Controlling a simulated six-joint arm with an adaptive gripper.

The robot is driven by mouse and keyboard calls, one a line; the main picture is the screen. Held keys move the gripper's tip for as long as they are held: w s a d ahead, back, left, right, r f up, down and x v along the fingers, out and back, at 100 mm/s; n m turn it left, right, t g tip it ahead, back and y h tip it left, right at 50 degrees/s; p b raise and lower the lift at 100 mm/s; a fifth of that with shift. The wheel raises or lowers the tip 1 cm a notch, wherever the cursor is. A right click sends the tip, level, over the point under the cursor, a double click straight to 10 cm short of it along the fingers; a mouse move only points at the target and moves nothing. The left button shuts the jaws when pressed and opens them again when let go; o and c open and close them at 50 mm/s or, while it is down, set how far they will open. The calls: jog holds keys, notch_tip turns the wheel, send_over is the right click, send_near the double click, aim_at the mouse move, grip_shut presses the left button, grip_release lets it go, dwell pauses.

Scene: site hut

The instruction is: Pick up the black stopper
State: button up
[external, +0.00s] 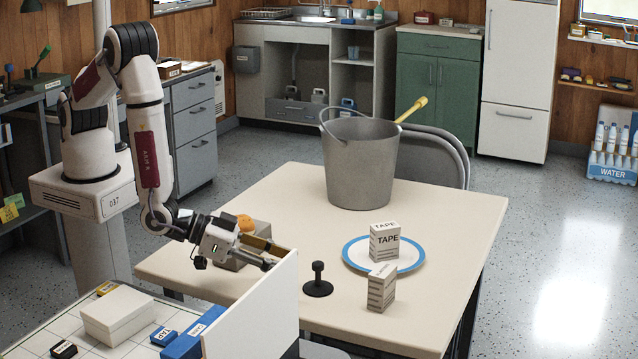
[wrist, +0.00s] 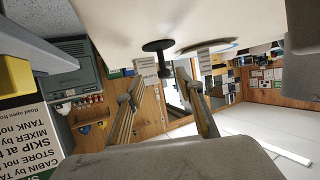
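The black stopper (external: 318,281) stands upright on the cream table, with a wide round base and a thin stem with a knob on top. In the wrist view the picture is turned over, and the stopper (wrist: 158,46) hangs from the table at the upper middle, beyond my fingers. My gripper (external: 269,256) is open and empty, left of the stopper and above the table's left part, apart from it. Its two spread fingers also show in the wrist view (wrist: 161,85).
A white upright panel (external: 258,312) stands just in front of my gripper. A box with an orange item (external: 244,223) is behind it. Right of the stopper are a small carton (external: 381,288) and a blue-rimmed plate (external: 409,262) bearing a TAPE box (external: 385,243). A grey bucket (external: 358,165) stands farther back.

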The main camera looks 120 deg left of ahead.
aim_at(318, 270)
jog(key=shift+x, duration=1.35)
jog(key=shift+a+x, duration=0.25)
jog(key=shift+x, duration=2.3)
jog(key=shift+s, duration=0.1)
jog(key=shift+r, duration=0.1)
grip_shut()
